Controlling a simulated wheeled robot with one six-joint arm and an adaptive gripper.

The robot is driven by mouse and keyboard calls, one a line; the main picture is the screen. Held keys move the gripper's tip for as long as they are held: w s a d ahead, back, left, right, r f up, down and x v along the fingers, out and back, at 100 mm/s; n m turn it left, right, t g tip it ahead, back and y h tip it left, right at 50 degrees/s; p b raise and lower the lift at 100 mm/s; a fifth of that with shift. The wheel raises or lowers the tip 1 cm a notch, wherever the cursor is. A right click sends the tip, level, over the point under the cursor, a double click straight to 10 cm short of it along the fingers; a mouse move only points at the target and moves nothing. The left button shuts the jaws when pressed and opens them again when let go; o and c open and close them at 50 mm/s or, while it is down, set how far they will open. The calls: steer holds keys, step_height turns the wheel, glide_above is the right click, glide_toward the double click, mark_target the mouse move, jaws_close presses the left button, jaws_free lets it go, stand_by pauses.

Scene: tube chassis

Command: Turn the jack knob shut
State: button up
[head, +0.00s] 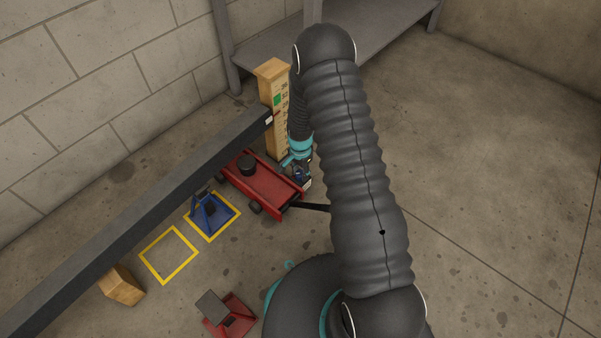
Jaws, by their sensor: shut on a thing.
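A red floor jack (262,188) with a round black saddle (247,165) stands on the floor, partly under a dark chassis tube (140,222). Its black handle (312,207) points right and passes behind my arm. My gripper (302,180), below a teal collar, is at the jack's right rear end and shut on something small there. The knob is hidden by the fingers, but the place fits the jack knob. How far the knob is turned cannot be seen.
A wooden post with a marked scale (273,75) stands at the tube's far end. A blue stand (207,215) is in a yellow square; another yellow square (147,264) is empty. The right floor is clear.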

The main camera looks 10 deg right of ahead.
mark_target(300, 173)
stand_by(0.4)
steer(key=o, duration=1.2)
steer(key=shift+c, duration=0.2)
step_height(300, 173, up, 12)
